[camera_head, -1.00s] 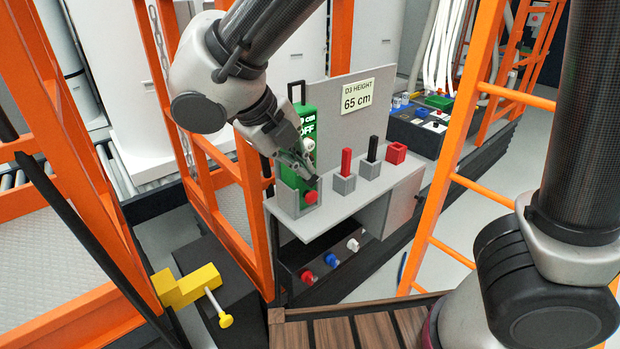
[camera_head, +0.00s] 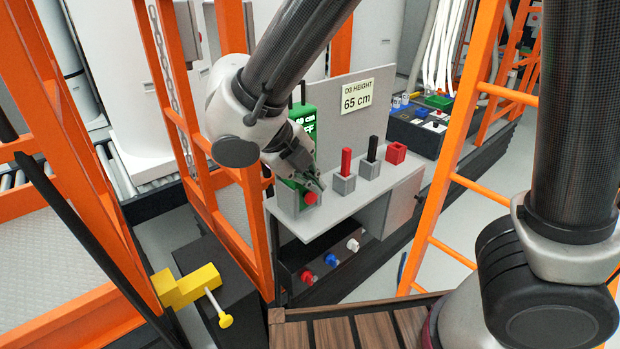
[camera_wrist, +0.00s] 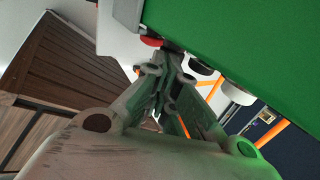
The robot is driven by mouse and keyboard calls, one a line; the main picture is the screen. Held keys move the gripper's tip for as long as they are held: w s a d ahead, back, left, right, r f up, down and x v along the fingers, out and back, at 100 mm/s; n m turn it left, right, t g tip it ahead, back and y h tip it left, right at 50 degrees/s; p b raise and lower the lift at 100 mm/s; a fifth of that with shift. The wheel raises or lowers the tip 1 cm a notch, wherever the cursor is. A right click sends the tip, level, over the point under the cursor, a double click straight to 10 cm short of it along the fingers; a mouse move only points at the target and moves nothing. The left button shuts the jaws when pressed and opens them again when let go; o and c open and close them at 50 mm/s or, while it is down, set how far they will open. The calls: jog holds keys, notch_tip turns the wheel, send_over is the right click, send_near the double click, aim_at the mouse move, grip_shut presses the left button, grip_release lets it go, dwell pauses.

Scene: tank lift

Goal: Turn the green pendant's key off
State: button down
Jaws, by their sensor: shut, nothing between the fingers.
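The green pendant (camera_head: 304,112) stands upright in a grey holder (camera_head: 289,201) at the left end of the grey shelf. Its screen shows a "cm" reading and the letters "FF", partly covered by my gripper. A red button (camera_head: 310,198) is low on its front. My gripper (camera_head: 320,186) is shut and empty, pointing down in front of the pendant's lower front. In the wrist view the pendant (camera_wrist: 245,35) fills the upper right. The closed fingertips (camera_wrist: 172,58) are close to its face, near the red button (camera_wrist: 152,41), a black knob (camera_wrist: 205,67) and a white knob (camera_wrist: 237,92). I cannot tell whether they touch, or which knob is the key.
A "65 cm" sign (camera_head: 357,97) is on the panel behind. Orange frames (camera_head: 262,220) flank the shelf. Coloured knobs (camera_head: 331,260) sit below it.

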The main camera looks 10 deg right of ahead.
jog(key=shift+f+h, duration=0.25)
jog(key=shift+h, duration=0.05)
notch_tip(320, 180, down, 2)
jog(key=t+h, duration=0.4)
jog(key=h, duration=0.1)
jog(key=t+h, duration=0.1)
jog(key=h, duration=0.2)
jog(key=shift+s+a+f+t, duration=0.15)
jog(key=shift+f+t, duration=0.1)
jog(key=shift+t, duration=0.15)
jog(key=shift+f, duration=0.15)
dwell(0.5)
